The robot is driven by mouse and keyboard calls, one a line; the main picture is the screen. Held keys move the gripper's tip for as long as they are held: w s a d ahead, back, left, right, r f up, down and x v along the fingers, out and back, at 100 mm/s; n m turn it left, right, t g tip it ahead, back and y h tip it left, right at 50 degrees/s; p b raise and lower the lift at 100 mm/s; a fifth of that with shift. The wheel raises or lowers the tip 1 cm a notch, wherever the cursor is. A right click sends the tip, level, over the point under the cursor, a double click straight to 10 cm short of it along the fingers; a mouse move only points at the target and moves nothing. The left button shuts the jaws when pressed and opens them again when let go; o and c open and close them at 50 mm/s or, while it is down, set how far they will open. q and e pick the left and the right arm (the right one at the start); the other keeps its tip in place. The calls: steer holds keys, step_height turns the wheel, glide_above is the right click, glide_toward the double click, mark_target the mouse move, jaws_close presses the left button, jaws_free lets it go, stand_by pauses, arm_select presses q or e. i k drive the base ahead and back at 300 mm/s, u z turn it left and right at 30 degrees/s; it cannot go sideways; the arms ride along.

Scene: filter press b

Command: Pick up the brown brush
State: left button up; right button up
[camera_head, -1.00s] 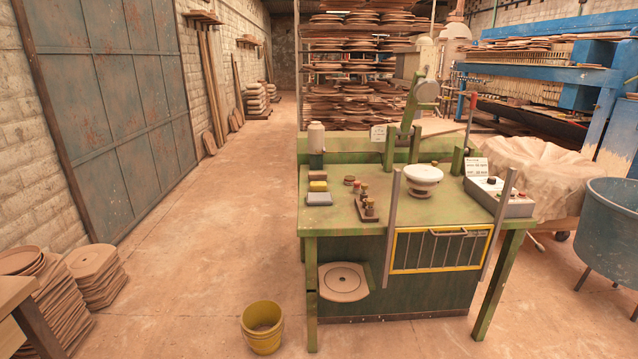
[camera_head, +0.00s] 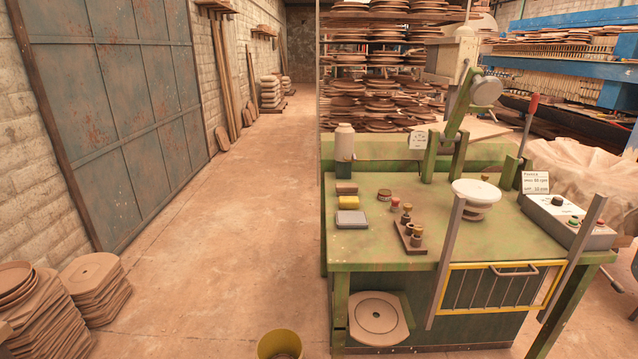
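A small brown block (camera_head: 346,188), which looks like the brown brush, lies near the left edge of the green bench (camera_head: 365,253). It is just behind a yellow sponge-like block (camera_head: 349,202) and a grey block (camera_head: 351,218). Its bristles cannot be made out at this size. Neither of my grippers is in view.
A bottle (camera_head: 344,142) stands behind the brown block. A rack of small pieces (camera_head: 411,238), a white round stand (camera_head: 476,197) and a control box (camera_head: 568,221) are on the bench. A yellow bucket (camera_head: 279,345) stands on the floor in front.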

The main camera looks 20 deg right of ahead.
mark_target(342, 189)
steer(key=z, duration=0.15)
steer(key=i, duration=0.85)
steer(key=z, duration=1.1)
steer(key=i, duration=0.7)
steer(key=z, duration=0.7)
